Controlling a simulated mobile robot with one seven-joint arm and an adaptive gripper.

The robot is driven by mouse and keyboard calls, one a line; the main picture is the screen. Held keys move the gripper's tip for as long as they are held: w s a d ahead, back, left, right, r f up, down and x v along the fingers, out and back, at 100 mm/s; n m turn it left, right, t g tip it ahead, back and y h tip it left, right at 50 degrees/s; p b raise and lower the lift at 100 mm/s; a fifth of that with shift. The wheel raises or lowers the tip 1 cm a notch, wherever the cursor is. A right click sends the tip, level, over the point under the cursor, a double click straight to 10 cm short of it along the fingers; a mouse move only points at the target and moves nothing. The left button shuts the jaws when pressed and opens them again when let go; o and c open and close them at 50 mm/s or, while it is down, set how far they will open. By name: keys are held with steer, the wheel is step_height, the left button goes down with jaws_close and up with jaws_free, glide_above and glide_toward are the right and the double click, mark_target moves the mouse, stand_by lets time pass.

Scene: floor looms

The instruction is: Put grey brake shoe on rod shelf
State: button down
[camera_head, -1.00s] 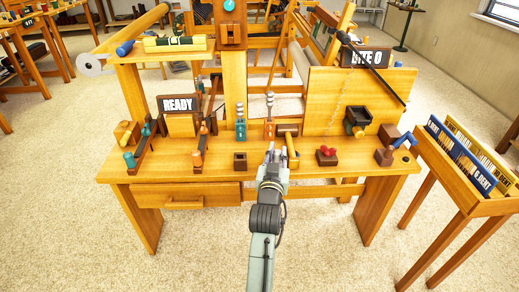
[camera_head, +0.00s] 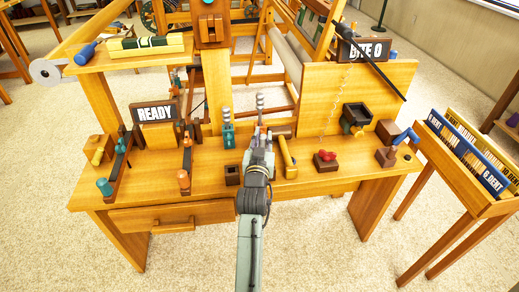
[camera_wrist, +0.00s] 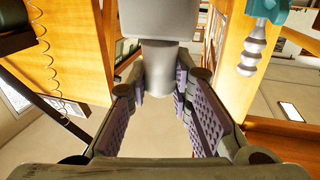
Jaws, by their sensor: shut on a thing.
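My gripper (camera_head: 261,138) is raised over the middle of the bench, in front of the orange-based lever with grey beads. In the wrist view my gripper (camera_wrist: 172,105) is shut on a smooth grey piece (camera_wrist: 165,58), which looks like the grey brake shoe. Its round stem lies between the ridged pads and a paler, wider block sits beyond. In the head view the gripper mostly hides it.
A teal lever (camera_head: 228,132) stands just left of my gripper, with a dark square box (camera_head: 233,175) in front. A yellow-handled mallet (camera_head: 287,160) lies at right. READY (camera_head: 155,113) and BITE 0 (camera_head: 363,52) signs stand behind. A rack of cards (camera_head: 470,155) flanks the bench.

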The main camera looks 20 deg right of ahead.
steer(key=shift+f, duration=2.45)
steer(key=shift+f, duration=0.15)
steer(key=c, duration=1.4)
jaws_free()
steer(key=shift+c, duration=0.2)
